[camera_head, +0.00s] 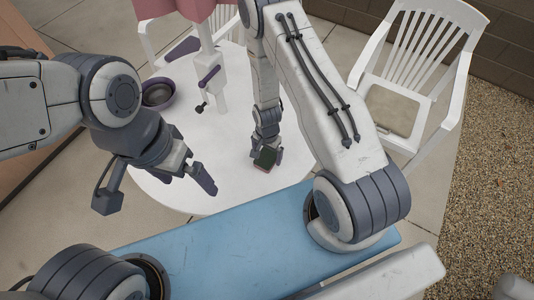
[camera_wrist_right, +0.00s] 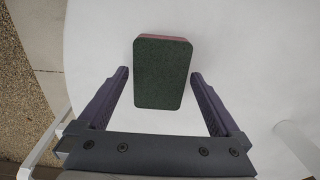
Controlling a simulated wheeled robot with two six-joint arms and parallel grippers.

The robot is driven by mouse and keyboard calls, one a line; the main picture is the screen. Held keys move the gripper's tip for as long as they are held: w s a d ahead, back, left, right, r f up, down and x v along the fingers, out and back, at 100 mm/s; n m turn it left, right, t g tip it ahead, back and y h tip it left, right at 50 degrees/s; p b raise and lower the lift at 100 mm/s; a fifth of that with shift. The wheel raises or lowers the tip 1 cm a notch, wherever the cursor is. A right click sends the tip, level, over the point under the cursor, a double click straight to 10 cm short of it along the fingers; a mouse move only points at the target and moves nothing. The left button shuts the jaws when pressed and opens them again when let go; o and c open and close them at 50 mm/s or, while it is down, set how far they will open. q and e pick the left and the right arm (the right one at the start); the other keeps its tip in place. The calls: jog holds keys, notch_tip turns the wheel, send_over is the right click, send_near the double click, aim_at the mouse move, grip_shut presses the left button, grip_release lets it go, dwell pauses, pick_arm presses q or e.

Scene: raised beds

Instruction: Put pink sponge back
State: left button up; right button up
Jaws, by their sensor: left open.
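The pink sponge (camera_head: 265,159) is on or just above the white round table, below my right gripper (camera_head: 267,148). In the right wrist view the sponge (camera_wrist_right: 162,73) shows a dark green scouring face with a pink edge at its far side. The fingers of my right gripper (camera_wrist_right: 160,75) stand on both sides of it, with a narrow gap on each side, so the gripper looks open around it. My left gripper (camera_head: 157,190) is open and empty, with its fingers spread wide, over the near left edge of the table.
The white round table (camera_head: 190,120) holds a dark bowl (camera_head: 158,93) at its left and a centre pole (camera_head: 209,65) of a pink parasol (camera_head: 175,8). A white chair (camera_head: 415,75) stands behind right. The table around the sponge is clear.

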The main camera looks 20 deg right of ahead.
aim_at(267, 156)
jog(key=shift+r, duration=0.55)
notch_tip(267, 156, up, 11)
jog(key=b, duration=0.1)
jog(key=shift+r, duration=0.15)
dwell(0.4)
notch_tip(267, 156, down, 13)
jog(key=shift+p, duration=0.3)
jog(key=shift+w+r, duration=0.1)
jog(key=shift+r, duration=0.9)
